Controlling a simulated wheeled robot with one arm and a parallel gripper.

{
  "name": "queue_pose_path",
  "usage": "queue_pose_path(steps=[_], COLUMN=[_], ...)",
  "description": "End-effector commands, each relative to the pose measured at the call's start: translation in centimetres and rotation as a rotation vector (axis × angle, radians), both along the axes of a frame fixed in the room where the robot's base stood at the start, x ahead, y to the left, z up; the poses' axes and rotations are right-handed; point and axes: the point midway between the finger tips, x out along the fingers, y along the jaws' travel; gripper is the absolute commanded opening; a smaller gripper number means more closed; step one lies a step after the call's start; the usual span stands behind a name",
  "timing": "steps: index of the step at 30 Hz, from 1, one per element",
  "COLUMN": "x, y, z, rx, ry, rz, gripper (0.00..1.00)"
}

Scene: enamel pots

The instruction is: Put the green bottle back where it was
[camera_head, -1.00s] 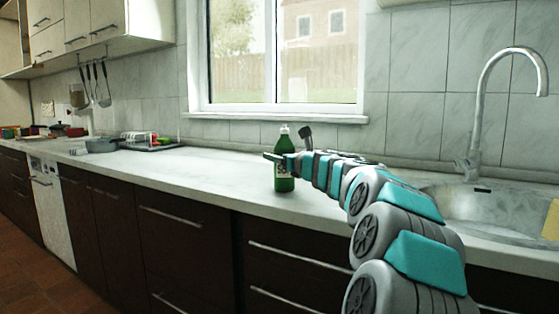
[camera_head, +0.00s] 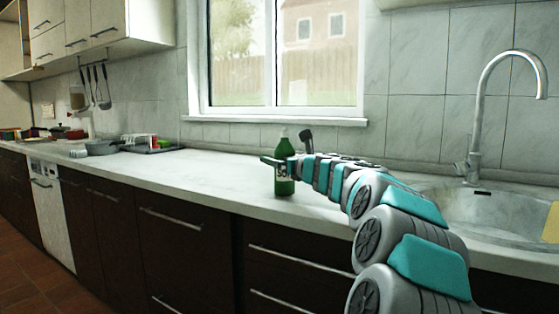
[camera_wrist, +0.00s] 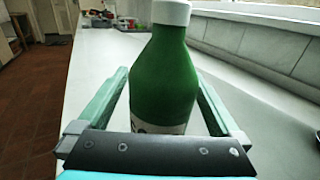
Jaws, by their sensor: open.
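The green bottle (camera_head: 284,180) stands upright on the pale countertop, left of the sink. It has a white cap and a pale label. My gripper (camera_head: 276,161) is at the bottle's upper half. In the wrist view, the bottle (camera_wrist: 166,85) stands between the two fingers of my gripper (camera_wrist: 162,82), one on each side. The fingers are spread, with a visible gap on either side of the bottle. The lower part of the bottle is hidden behind the gripper's palm in the wrist view.
The sink (camera_head: 500,215) with a tall tap (camera_head: 476,120) is at the right. A grey pan (camera_head: 103,147) and a dark rack (camera_head: 152,149) are farther left. The countertop (camera_head: 205,170) between rack and bottle is clear. The tiled wall and window are behind.

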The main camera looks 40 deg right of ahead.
Motion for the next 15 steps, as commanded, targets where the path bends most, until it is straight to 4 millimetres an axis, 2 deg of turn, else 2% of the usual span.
queue_pose_path(steps=[15], x=[-8.4], y=[0.8], z=[0.2], rx=[0.001], ry=[-0.004], rz=[-0.002], gripper=[1.00])
